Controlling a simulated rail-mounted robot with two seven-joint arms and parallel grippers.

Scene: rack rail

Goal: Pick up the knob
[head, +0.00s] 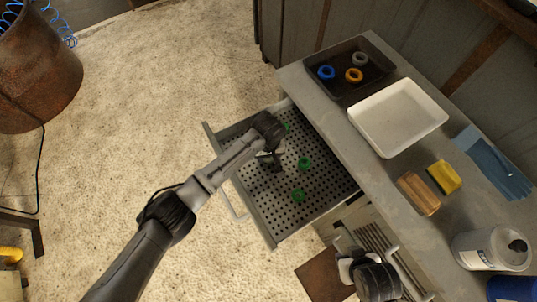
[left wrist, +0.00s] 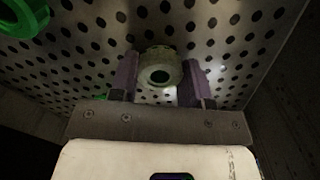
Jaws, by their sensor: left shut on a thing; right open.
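My left gripper (head: 276,165) is inside the open drawer (head: 263,228), low over its perforated floor. In the left wrist view the left gripper (left wrist: 160,82) is shut on a round, grey-green knob (left wrist: 161,67) with a dark centre hole, one finger on each side. That knob is hidden by the gripper in the head view. Green knobs (head: 305,162), (head: 298,195) and (head: 287,127) lie on the drawer floor. A bright green knob (left wrist: 25,17) also shows at the top left of the left wrist view. My right gripper (head: 347,266) is open near the lower drawers.
On the grey worktop (head: 312,88) stand a black tray (head: 340,91) with blue, yellow and grey rings and an empty white tray (head: 398,117). A brush (head: 418,193), a yellow sponge (head: 444,177), blue gloves (head: 494,162) and a white bottle (head: 480,250) sit further right.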

